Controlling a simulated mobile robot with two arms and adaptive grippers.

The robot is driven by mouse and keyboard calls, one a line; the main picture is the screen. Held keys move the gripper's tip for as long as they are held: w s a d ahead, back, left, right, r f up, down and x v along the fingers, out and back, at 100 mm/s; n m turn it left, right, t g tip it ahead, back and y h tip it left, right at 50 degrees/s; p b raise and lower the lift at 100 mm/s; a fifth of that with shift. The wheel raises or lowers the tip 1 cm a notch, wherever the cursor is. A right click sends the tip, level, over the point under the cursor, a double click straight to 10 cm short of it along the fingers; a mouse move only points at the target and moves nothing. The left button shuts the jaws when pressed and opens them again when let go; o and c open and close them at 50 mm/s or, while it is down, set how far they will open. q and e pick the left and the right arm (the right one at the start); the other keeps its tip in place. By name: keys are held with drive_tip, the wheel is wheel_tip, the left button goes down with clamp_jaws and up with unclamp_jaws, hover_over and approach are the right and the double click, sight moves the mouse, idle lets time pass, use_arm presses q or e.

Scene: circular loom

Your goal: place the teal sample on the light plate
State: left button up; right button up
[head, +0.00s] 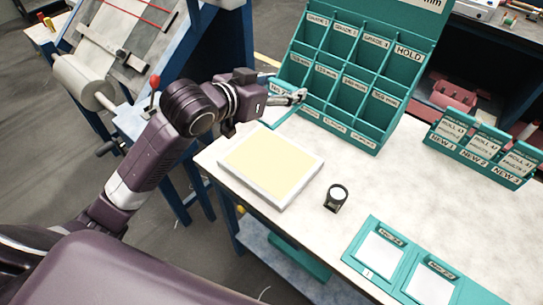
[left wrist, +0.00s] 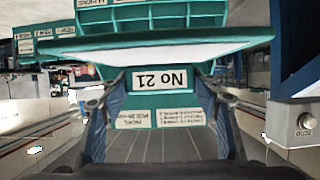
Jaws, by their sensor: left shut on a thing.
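The light plate (head: 268,167), a cream panel in a white frame, lies flat on the near left of the pale table. My left gripper (head: 296,97) is above the table's back left, in front of the teal rack and apart from the plate. In the left wrist view, my left gripper (left wrist: 158,98) is shut on the teal sample (left wrist: 140,51), a teal piece with a broad pale face seen nearly edge-on and a "No 21" label. In the head view the sample is mostly hidden by the gripper and hard to separate from the rack. My right gripper is not in view.
The teal rack (head: 345,97) with labelled slots stands at the back. A small teal holder (head: 482,151) stands at right. A black round magnifier (head: 336,197) stands right of the plate. Two teal-framed cards (head: 380,252) lie at the front right. The table's middle right is clear.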

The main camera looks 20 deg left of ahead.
use_arm(q)
drive_tip(key=p, duration=0.1)
hover_over(280, 151)
wheel_tip(280, 151, down, 15)
drive_tip(key=shift+s+r, duration=0.1)
drive_tip(key=shift+r, duration=0.1)
wheel_tip(280, 151, down, 5)
drive_tip(key=shift+f, duration=0.1)
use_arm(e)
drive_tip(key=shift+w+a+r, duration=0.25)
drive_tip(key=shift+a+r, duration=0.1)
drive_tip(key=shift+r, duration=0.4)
use_arm(q)
drive_tip(key=o, duration=1.2)
drive_tip(key=shift+c, duration=0.2)
drive_tip(key=b+v, duration=0.1)
drive_tip(key=v, duration=1)
drive_tip(key=shift+s+a+r, duration=0.2)
drive_tip(key=shift+s+r, duration=0.15)
drive_tip(key=shift+s, duration=0.1)
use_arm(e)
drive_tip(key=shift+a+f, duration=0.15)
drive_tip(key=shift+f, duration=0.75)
